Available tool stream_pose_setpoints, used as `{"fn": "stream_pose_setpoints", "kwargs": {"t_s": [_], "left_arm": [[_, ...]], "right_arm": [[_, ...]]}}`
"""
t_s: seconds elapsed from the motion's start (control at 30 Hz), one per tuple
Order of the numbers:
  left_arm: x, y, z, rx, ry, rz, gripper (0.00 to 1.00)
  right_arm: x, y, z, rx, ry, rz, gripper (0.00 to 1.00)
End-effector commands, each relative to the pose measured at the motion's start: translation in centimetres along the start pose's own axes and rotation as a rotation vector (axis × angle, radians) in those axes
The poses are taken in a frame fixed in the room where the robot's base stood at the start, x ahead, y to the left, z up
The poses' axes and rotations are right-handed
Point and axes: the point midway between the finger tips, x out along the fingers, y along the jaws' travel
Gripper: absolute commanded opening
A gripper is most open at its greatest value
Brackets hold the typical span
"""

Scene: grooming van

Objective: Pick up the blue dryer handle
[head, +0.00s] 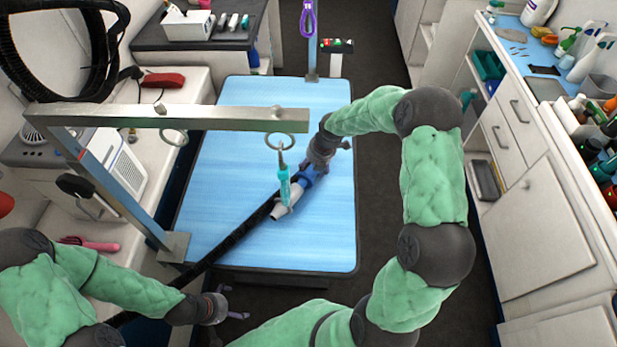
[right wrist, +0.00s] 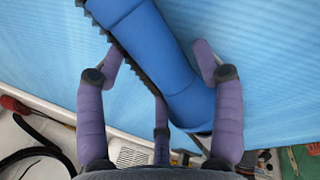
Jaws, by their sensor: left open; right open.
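The blue dryer handle (head: 307,178) lies on the blue table top, with a grey nozzle end (head: 284,208) and a ribbed black hose (head: 228,238). In the right wrist view the blue handle (right wrist: 158,50) runs diagonally between my spread fingers. My right gripper (head: 322,163) is open at the handle's far end; in the wrist view its purple fingers (right wrist: 160,62) stand on either side of it, not closed on it. Whether they touch it is unclear. My left gripper (head: 236,303) is open and empty in front of the table's near edge.
A metal grooming arm (head: 170,117) crosses above the table (head: 240,105), with a teal item (head: 284,185) hanging from its ring in front of the dryer. A white counter with drawers (head: 530,180) stands right. The table's left part is clear.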

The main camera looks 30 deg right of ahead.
Motion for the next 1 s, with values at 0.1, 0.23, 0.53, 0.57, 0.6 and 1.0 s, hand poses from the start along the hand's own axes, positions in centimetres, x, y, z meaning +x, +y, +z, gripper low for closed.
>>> {"fn": "stream_pose_setpoints", "kwargs": {"t_s": [0.1,0.23,0.53,0.57,0.6,1.0], "left_arm": [[-0.1,0.0,0.0,0.0,0.0,0.0,1.0],[-0.1,0.0,0.0,0.0,0.0,0.0,1.0],[-0.1,0.0,0.0,0.0,0.0,0.0,1.0],[-0.1,0.0,0.0,0.0,0.0,0.0,1.0],[-0.1,0.0,0.0,0.0,0.0,0.0,1.0],[-1.7,0.6,0.1,0.0,0.0,0.0,1.0]], "right_arm": [[0.0,0.1,0.1,0.0,-0.002,0.001,0.68],[-0.1,0.1,0.1,0.0,-0.001,0.001,0.54],[-0.1,0.1,0.1,0.0,-0.003,0.003,0.17],[-0.1,0.1,0.1,0.0,-0.003,0.003,0.17],[-0.1,0.1,0.1,0.0,-0.003,0.003,0.17],[-5.2,0.5,-0.5,0.001,-0.005,0.005,0.17]]}}
